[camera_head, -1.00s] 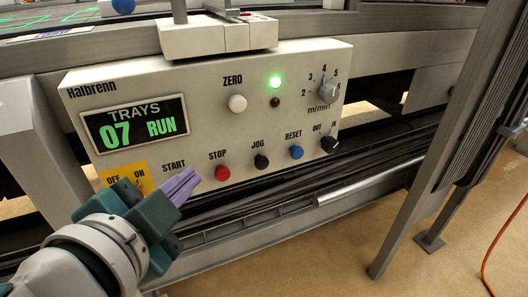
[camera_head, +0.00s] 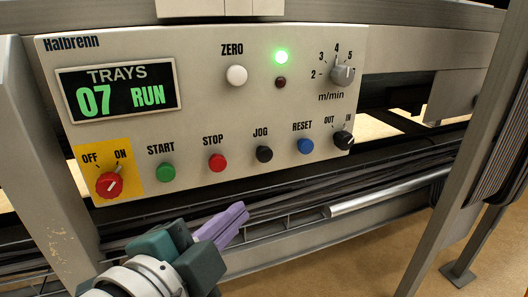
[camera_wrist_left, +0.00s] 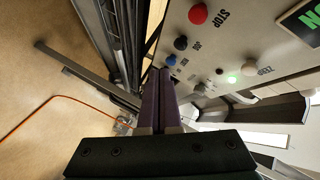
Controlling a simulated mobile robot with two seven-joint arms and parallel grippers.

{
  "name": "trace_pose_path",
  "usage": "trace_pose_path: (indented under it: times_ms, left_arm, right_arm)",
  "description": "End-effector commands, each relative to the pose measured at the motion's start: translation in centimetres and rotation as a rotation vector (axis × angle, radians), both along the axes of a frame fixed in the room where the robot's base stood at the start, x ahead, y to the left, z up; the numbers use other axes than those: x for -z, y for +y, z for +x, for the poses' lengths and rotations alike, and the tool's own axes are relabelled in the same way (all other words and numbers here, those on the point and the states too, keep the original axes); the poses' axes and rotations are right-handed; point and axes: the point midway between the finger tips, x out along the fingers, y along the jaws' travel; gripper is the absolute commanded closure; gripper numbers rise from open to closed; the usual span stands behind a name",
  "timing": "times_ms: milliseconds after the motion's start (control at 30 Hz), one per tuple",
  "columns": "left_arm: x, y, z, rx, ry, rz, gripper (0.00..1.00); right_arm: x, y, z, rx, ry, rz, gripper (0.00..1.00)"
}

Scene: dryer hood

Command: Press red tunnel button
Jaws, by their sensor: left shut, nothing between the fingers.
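The red STOP button (camera_head: 217,163) is on the lower row of a beige control panel (camera_head: 205,120), between the green START button (camera_head: 166,172) and the black JOG button (camera_head: 264,154). It also shows in the left wrist view (camera_wrist_left: 198,14). A red OFF/ON rotary switch (camera_head: 109,185) sits on a yellow plate at lower left. My left gripper (camera_head: 240,210) is shut and empty, its purple fingers below the panel's lower edge, apart from the STOP button in the picture. The fingers also show in the left wrist view (camera_wrist_left: 160,75). My right gripper is not in view.
The display (camera_head: 118,92) reads TRAYS 07 RUN, and a green lamp (camera_head: 281,56) is lit. A blue RESET button (camera_head: 305,146) and black OUT/IN knob (camera_head: 343,139) lie right of JOG. A metal leg (camera_head: 455,170) stands at right. An orange cable (camera_wrist_left: 65,97) lies on the floor.

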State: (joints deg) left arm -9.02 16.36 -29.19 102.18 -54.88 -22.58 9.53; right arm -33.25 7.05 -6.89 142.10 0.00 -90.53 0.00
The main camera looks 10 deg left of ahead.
Motion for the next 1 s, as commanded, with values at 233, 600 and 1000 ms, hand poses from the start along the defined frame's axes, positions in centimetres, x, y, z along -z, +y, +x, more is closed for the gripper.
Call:
trace_pose_path:
  times_ms: [233,600,1000]
  left_arm:
    - [-0.1,1.6,2.3,-0.001,-0.003,0.005,1.0]
    - [0.1,4.2,6.2,-0.002,0.0,0.002,1.0]
    - [0.0,4.8,7.1,-0.001,0.0,0.0,1.0]
  right_arm:
    - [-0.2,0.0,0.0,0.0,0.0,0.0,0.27]
    - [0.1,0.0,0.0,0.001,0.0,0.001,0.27]
    - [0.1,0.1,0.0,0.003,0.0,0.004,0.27]
